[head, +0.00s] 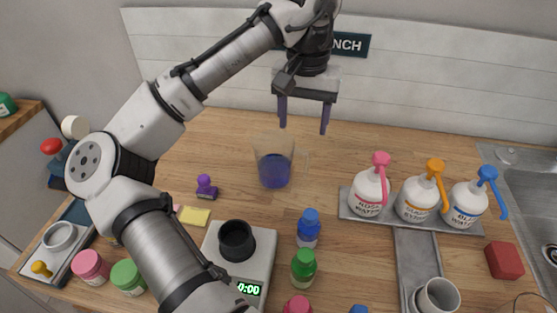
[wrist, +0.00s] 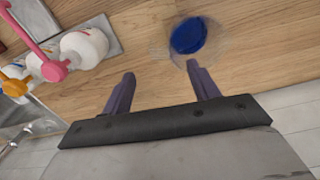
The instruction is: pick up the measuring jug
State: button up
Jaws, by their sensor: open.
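The measuring jug (head: 274,163) is a clear vessel with blue liquid in its lower part. It stands upright on the wooden counter near the middle of the head view. In the wrist view the jug (wrist: 190,37) shows at the top, just beyond the right fingertip. My gripper (head: 304,130) is open and empty, with two purple fingers pointing down. In the head view it is above and slightly right of the jug. In the wrist view the gripper (wrist: 160,75) has nothing between its fingers, and the jug lies off to the right of its middle.
Pump bottles, pink (head: 370,188), orange (head: 420,196) and blue (head: 468,202), stand on a grey tray at right. A blue-capped bottle (head: 309,228) and a green bottle (head: 303,268) stand in front. A scale (head: 262,246) holds a black cup. A purple stamp (head: 206,187) is left.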

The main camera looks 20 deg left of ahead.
aim_at(302, 150)
jog(key=shift+d+f+p, duration=0.15)
jog(key=shift+f+p, duration=0.6)
jog(key=shift+f, duration=3.2)
grip_shut()
